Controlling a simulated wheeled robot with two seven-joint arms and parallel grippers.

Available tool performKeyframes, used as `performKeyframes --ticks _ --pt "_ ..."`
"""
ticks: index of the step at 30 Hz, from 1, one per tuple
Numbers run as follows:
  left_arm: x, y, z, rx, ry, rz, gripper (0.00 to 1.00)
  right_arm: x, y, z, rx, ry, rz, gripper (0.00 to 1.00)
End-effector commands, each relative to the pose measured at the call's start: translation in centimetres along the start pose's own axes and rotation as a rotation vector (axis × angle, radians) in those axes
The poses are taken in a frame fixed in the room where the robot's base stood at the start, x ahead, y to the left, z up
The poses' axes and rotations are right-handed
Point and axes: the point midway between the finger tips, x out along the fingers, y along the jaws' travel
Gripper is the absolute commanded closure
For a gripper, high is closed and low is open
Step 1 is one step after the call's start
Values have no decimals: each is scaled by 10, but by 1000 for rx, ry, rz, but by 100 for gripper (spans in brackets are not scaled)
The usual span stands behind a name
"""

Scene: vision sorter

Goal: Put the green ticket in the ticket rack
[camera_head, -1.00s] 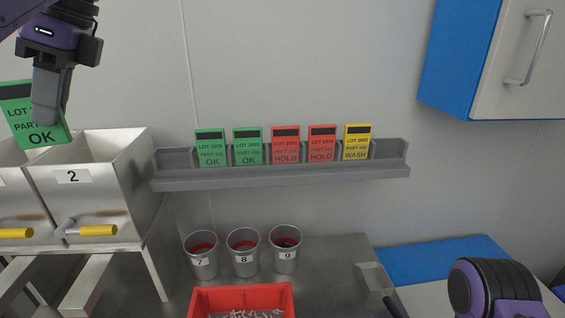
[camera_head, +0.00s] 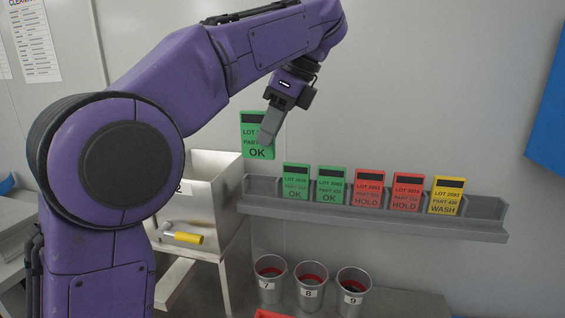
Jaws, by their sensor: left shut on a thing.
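A green ticket (camera_head: 250,134) marked OK is held upright in my left gripper (camera_head: 268,136), which is shut on it and covers its right part. The grey ticket rack (camera_head: 375,215) runs along the wall to the lower right of the held ticket. In the rack stand two green OK tickets, one of them the leftmost (camera_head: 296,181), two red HOLD tickets (camera_head: 368,187) and a yellow WASH ticket (camera_head: 446,195). My right gripper is not in view.
A metal bin (camera_head: 212,192) with a yellow-ended handle (camera_head: 187,238) stands left of the rack. Metal cups numbered 7 (camera_head: 270,284), 8 (camera_head: 309,293) and 9 (camera_head: 352,299) stand below the rack. Empty rack space shows at both ends. A blue cabinet edge (camera_head: 548,120) is at the right.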

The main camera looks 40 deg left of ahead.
Motion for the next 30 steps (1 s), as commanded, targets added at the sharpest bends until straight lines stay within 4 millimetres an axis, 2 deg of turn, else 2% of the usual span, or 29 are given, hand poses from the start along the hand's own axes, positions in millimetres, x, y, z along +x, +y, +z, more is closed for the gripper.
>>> performKeyframes --ticks 1,6,9,12,19,24,30 --pt "5 -13 2 5 3 8 100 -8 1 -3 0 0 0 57" --pt "28 -54 5 0 0 6 100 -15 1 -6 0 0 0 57" --pt "52 -70 0 1 0 6 100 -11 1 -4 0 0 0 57" --pt "68 -84 -3 1 0 5 100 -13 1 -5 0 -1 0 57" --pt "92 -102 -7 0 -1 5 100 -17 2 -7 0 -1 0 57" --pt "116 -101 -19 1 1 4 100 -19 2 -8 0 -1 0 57" --pt "119 -101 -20 -2 1 1 100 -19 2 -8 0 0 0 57"
